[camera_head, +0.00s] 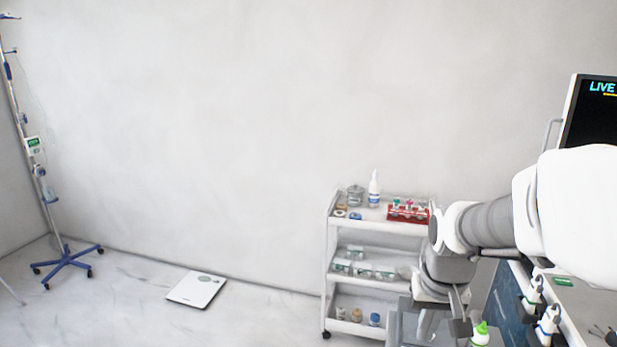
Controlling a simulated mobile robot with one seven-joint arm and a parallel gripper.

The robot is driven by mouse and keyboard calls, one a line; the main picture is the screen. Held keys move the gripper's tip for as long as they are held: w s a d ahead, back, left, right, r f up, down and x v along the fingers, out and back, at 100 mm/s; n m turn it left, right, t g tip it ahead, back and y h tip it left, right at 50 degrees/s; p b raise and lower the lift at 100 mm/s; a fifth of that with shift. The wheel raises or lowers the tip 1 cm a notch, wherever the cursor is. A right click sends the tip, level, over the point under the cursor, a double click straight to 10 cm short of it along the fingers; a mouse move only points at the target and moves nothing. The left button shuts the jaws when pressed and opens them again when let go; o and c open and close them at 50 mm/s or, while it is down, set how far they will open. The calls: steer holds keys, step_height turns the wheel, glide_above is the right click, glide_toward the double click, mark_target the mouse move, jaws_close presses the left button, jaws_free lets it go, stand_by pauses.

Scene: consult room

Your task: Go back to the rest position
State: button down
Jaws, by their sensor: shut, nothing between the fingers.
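My arm reaches in from the right edge. My gripper (428,322) hangs low at its end, in front of the right side of a white trolley (330,262). It is shut and holds nothing. Its fingertips are small and hard to make out against the things behind. The arm and wrist hide the trolley's right edge.
The trolley carries a red tube rack (408,213), a white pump bottle (374,190) and jars. A monitor (590,112) and bottles with a green-capped one (481,333) stand at right. A scale (196,289) and drip stand (66,258) are left; floor between is clear.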

steer(key=s+a+r+n+t+p, duration=0.1)
steer(key=s+a+r, duration=0.2)
steer(key=s+r, duration=0.2)
steer(key=s+a+r+n+t+p, duration=0.1)
steer(key=s+a+r+t, duration=0.1)
steer(key=s+r, duration=0.4)
steer(key=s+a, duration=0.1)
steer(key=s, duration=0.1)
steer(key=shift+s+a+r+p, duration=0.25)
steer(key=shift+s+r+p, duration=0.05)
steer(key=shift+s+p, duration=0.05)
steer(key=shift+d, duration=0.15)
stand_by(1.1)
